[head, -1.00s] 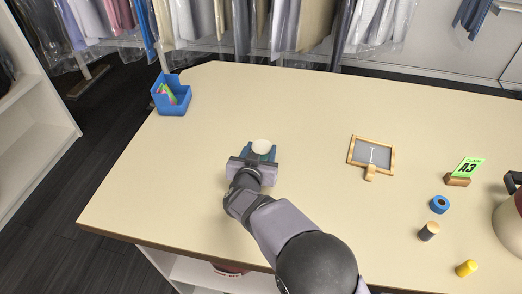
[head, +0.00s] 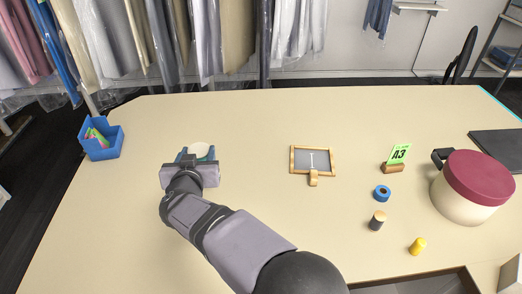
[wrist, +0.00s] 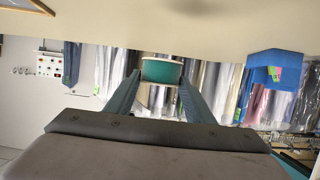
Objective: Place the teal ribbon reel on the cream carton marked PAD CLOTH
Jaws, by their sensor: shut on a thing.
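My gripper (head: 197,158) is shut on the teal ribbon reel, which shows a round cream top (head: 199,150) in the head view. In the wrist view the reel's teal side (wrist: 161,71) sits between the two fingers (wrist: 160,88), with a pale rim. The gripper is over the left part of the table; the gap between reel and tabletop is hard to judge. I can read no PAD CLOTH mark in either view. A tan piece (head: 511,273) is cut off at the lower right corner, and I cannot tell whether it is the carton.
The table (head: 250,115) is clear around the gripper. A blue bin (head: 101,142) stands left. A wood-framed board (head: 312,161), green A3 sign (head: 398,154), blue roll (head: 382,193), dark spool (head: 377,220), yellow cylinder (head: 417,246) and maroon-lidded tub (head: 473,185) are to the right.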

